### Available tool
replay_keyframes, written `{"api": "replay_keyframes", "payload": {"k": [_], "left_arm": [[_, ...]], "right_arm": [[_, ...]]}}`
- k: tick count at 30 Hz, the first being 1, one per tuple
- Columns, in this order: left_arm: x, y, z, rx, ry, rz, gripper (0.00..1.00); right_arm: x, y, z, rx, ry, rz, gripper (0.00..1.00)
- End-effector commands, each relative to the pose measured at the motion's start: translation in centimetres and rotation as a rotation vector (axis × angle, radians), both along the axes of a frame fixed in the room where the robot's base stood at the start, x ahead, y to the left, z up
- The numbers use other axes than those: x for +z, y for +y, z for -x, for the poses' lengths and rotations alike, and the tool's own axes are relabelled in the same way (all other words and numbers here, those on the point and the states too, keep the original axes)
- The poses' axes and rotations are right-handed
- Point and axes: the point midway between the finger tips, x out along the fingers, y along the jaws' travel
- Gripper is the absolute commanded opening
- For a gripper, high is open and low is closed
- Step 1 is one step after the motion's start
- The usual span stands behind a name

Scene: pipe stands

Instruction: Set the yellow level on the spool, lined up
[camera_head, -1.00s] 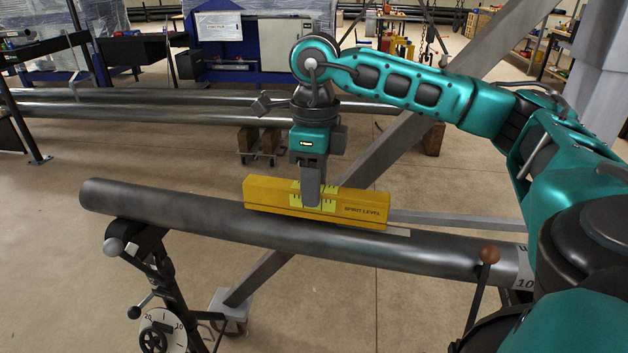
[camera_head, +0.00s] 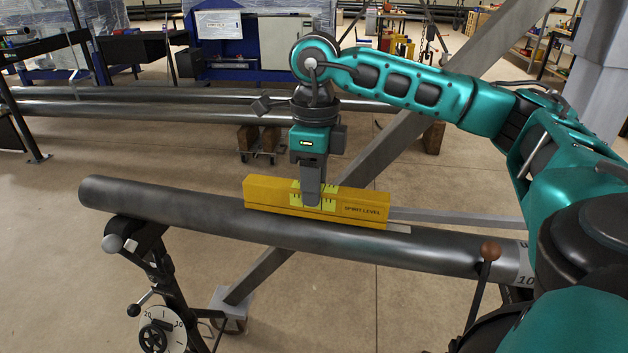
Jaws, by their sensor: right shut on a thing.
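The yellow level (camera_head: 269,195), marked "SPIRIT LEVEL", is at the top of the dark pipe spool (camera_head: 180,210), around the middle of its length. Its long side runs roughly along the spool. Whether its underside fully touches the pipe cannot be told from this angle. My right gripper (camera_head: 312,195) comes down from above and is shut on the level at its middle. The gripper's near finger covers part of the level's green-yellow centre marking. My left gripper is not in view.
A pipe stand (camera_head: 165,265) with a dial and handwheel (camera_head: 160,330) holds the spool's left end. A brown-knobbed lever (camera_head: 489,255) rises near the right end. A grey diagonal beam (camera_head: 390,150) passes behind the spool. Long pipes (camera_head: 150,110) lie farther back.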

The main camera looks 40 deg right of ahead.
Motion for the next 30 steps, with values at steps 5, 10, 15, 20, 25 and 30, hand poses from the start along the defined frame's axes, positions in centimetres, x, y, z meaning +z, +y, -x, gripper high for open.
{"api": "replay_keyframes", "payload": {"k": [5,10,15,20,25,30], "left_arm": [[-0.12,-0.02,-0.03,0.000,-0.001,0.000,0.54],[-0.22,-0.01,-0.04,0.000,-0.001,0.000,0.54],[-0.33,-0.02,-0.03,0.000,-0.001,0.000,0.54],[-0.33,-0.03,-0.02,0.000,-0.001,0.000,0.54],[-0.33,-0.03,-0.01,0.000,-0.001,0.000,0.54],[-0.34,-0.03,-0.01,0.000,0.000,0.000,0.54]], "right_arm": [[-0.14,0.01,-0.02,0.000,-0.001,-0.001,0.00],[-0.27,0.02,-0.02,0.000,-0.001,-0.001,0.00],[-0.41,0.02,-0.02,0.000,-0.001,-0.001,0.00],[-0.41,0.02,-0.02,0.000,-0.001,0.000,0.00],[-0.41,0.01,-0.02,0.000,-0.001,-0.001,0.28],[-0.40,0.01,-0.02,0.000,-0.001,-0.001,0.24]]}}
